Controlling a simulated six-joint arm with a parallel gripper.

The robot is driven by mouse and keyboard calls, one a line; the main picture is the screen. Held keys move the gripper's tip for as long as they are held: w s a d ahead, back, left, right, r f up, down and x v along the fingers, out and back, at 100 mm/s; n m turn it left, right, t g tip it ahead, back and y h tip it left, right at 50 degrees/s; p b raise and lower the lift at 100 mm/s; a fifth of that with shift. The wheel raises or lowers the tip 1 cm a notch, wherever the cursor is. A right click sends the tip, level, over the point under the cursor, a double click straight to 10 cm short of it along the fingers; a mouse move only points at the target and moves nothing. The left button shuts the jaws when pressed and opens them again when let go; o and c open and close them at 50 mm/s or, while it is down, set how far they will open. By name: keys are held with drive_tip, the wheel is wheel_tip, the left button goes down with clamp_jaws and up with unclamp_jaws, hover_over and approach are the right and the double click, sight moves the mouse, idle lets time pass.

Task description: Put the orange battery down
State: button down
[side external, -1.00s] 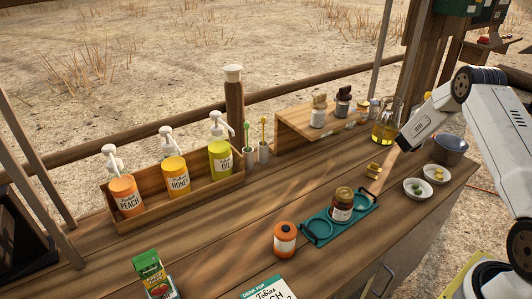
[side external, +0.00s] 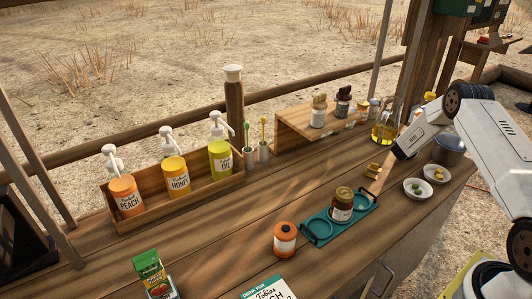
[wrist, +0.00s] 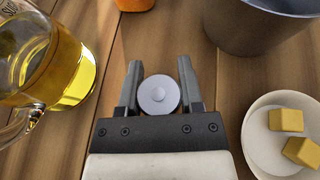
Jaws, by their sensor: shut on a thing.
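My gripper (wrist: 157,66) is shut on a round thing with a flat grey end, the battery (wrist: 158,95), seen end-on between the two fingers in the wrist view. Its orange side is hidden from this angle. In the side external view my wrist hangs over the right part of the wooden counter (side external: 340,245), between the oil jug and the white bowls. The fingers and the battery cannot be made out there, nor whether the battery touches the counter.
The glass oil jug (wrist: 50,60) stands close on the left, the grey pot (wrist: 262,22) and a white bowl with yellow cubes (wrist: 250,135) on the right. An orange thing (wrist: 133,3) is cut off at the top. A teal tray (side external: 318,229) holds a dark jar.

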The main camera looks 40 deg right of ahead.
drive_tip(key=shift+f, duration=0.15)
drive_tip(key=shift+c, duration=1.2)
unclamp_jaws()
drive_tip(key=shift+a+r, duration=0.4)
drive_tip(key=shift+a, duration=0.15)
drive_tip(key=shift+v, duration=5.4)
drive_tip(key=shift+s, duration=0.1)
